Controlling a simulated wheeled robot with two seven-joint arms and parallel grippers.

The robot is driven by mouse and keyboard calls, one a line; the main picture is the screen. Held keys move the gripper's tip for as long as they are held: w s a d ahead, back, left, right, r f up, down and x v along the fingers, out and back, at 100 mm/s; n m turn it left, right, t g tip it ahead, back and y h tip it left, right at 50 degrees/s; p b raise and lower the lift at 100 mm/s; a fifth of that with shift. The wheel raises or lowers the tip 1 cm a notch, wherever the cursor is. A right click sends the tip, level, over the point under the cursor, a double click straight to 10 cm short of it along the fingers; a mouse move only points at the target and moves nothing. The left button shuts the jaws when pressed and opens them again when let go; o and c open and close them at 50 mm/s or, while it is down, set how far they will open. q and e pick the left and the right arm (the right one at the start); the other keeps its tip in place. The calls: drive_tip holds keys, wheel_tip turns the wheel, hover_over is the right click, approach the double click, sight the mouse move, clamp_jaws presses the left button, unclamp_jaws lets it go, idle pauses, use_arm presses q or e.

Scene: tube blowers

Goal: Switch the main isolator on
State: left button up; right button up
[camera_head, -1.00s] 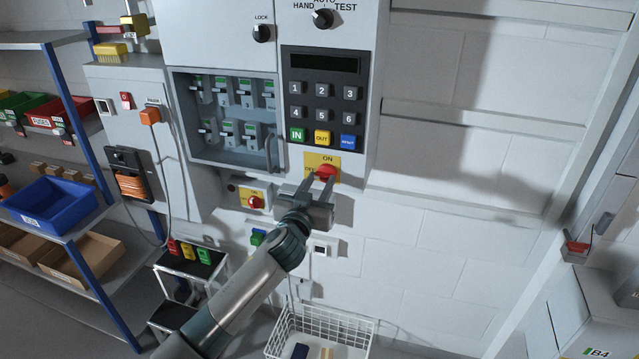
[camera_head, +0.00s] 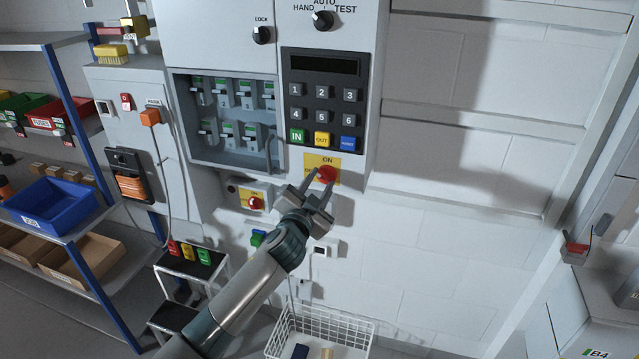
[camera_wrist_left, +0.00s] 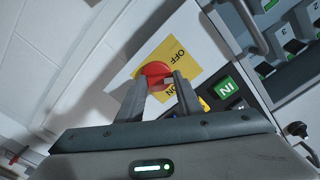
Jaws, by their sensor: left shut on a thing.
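A red rotary knob (camera_head: 328,174) sits on a yellow plate (camera_head: 323,159) marked ON at the top, low on the grey cabinet under the keypad. My left gripper (camera_head: 319,181) reaches it from below with its fingers at the knob, shut on it. In the left wrist view the red knob (camera_wrist_left: 154,72) is at the fingertips, and the yellow plate (camera_wrist_left: 182,60) reads OFF and ON. The knob's exact pointer direction is partly hidden by the fingers. My right gripper is not in view.
A smaller red switch (camera_head: 254,203) on its own yellow plate is left of my gripper. A keypad (camera_head: 324,100) is above the knob, with a breaker recess (camera_head: 225,155) to its left. A white wire basket (camera_head: 318,335) stands below.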

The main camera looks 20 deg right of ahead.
use_arm(q)
drive_tip(key=m, duration=0.5)
drive_tip(key=shift+r+m+p, duration=0.1)
drive_tip(key=shift+m+p, duration=0.2)
drive_tip(key=shift+p, duration=0.05)
drive_tip(key=m, duration=0.2)
drive_tip(key=m+p, duration=0.1)
drive_tip(key=m, duration=0.2)
drive_tip(key=shift+s+d, duration=0.15)
drive_tip(key=o, duration=1)
drive_tip(key=shift+o, duration=0.2)
drive_tip(key=b+v, duration=0.4)
drive_tip(key=v, duration=1.3)
drive_tip(key=shift+s, duration=0.15)
